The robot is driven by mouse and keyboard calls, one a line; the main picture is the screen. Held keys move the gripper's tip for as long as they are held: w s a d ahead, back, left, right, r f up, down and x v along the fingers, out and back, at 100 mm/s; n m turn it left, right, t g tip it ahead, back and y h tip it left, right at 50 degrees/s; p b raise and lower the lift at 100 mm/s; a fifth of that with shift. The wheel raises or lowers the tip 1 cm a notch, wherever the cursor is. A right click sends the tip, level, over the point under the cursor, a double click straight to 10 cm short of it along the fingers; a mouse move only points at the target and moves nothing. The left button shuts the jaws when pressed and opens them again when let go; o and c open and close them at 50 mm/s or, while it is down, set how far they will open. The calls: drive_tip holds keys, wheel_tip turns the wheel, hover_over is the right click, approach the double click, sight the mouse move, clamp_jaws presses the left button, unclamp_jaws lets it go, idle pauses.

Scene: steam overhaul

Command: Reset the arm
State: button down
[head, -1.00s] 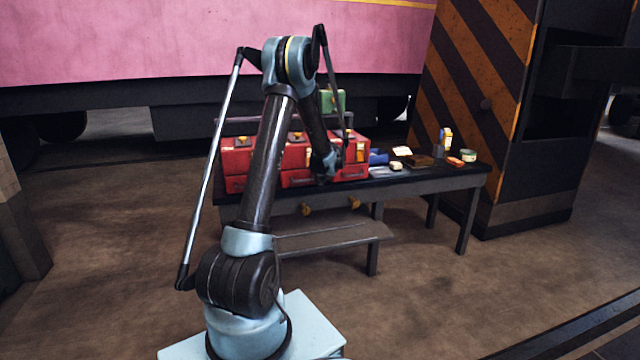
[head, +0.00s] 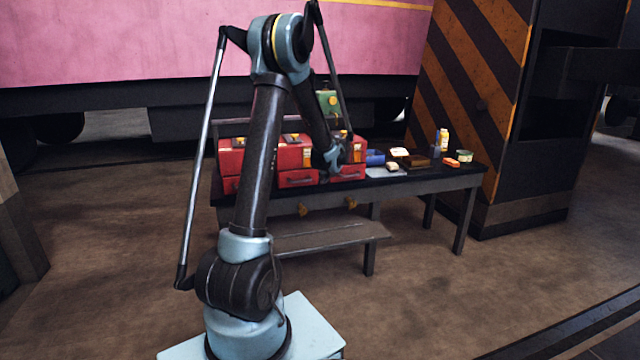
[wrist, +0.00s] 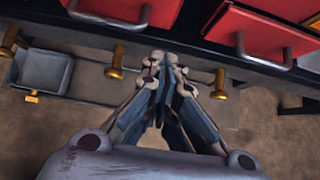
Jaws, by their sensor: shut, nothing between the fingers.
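My gripper (wrist: 166,66) is shut and empty in the wrist view, its fingertips together, above the workbench's front edge and lower shelf. In the head view my arm reaches up and bends down, and its wrist end hangs in front of the red toolboxes (head: 296,150). The fingertips are hard to make out there. The red drawers (wrist: 268,30) of the toolboxes, with metal handles, show at the top of the wrist view. I cannot tell from the head view whether the gripper touches anything.
The dark workbench (head: 440,177) carries a blue bin (head: 375,157), a green box (head: 328,103), a bottle (head: 444,140) and small items. Brass knobs (wrist: 116,62) stick out of its front. A grey bin (wrist: 40,72) sits at left in the wrist view. Open floor lies in front.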

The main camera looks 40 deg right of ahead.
drive_tip(key=shift+v, duration=1.65)
drive_tip(key=w+a+r+n+g+y, duration=0.15)
drive_tip(key=a+n, duration=0.35)
drive_tip(key=a, duration=0.5)
drive_tip(key=a+r+n+y, duration=0.1)
drive_tip(key=a+r+n, duration=0.25)
drive_tip(key=a, duration=0.65)
drive_tip(key=s+a+r+n+g, duration=0.1)
drive_tip(key=s+a+n, duration=0.3)
drive_tip(key=a, duration=0.5)
drive_tip(key=s+a+r+n+g, duration=0.1)
drive_tip(key=s+a+n, duration=0.1)
drive_tip(key=a+n, duration=0.6)
drive_tip(key=s+a+f+n+g, duration=0.1)
drive_tip(key=s+a+f+n, duration=0.3)
drive_tip(key=s+a+n, duration=0.5)
drive_tip(key=s+a+f+n+g, duration=0.2)
drive_tip(key=s+a+f+n, duration=0.2)
drive_tip(key=s+a+n, duration=0.5)
drive_tip(key=s+n, duration=0.1)
drive_tip(key=s, duration=0.5)
drive_tip(key=shift+f, duration=0.35)
drive_tip(key=shift+s+a, duration=0.1)
drive_tip(key=shift+a, duration=0.05)
